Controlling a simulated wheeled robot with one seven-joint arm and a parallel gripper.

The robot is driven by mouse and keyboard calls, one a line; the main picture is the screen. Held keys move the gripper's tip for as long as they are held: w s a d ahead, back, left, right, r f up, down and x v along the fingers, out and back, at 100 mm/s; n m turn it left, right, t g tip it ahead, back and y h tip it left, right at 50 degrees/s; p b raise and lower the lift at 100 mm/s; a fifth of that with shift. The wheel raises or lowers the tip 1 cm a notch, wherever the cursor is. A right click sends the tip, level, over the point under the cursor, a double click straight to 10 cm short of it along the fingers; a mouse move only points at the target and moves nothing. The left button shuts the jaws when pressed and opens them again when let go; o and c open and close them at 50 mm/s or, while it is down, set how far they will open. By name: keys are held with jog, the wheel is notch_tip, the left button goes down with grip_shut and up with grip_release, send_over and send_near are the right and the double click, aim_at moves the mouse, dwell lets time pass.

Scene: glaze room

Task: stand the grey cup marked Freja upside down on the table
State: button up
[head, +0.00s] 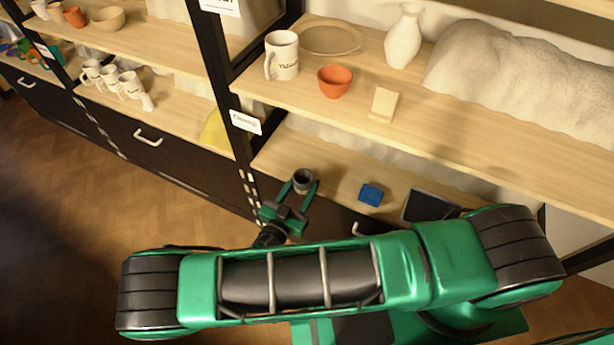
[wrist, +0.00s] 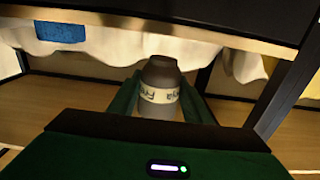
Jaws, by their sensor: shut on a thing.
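My gripper (head: 290,203) is shut on a small grey cup (head: 303,177), with one finger on each side. In the head view the cup's dark round mouth faces up toward the camera. The cup is at the front edge of the lower shelf; I cannot tell whether it touches the board. In the wrist view the cup (wrist: 159,84) is between the finger pads, with a pale band of partly visible lettering that seems to begin "Fr". I cannot make out a table in either view.
The lower shelf (head: 335,180) holds a blue block (head: 371,194) and a dark flat thing (head: 428,206). Above it, a shelf holds a white mug (head: 282,55), an orange bowl (head: 334,81) and a white vase (head: 404,36). A black post (head: 233,100) stands left of my gripper. Wooden floor (head: 100,210) is clear at left.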

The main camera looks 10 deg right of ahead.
aim_at(299, 192)
jog(key=shift+v, duration=2.4)
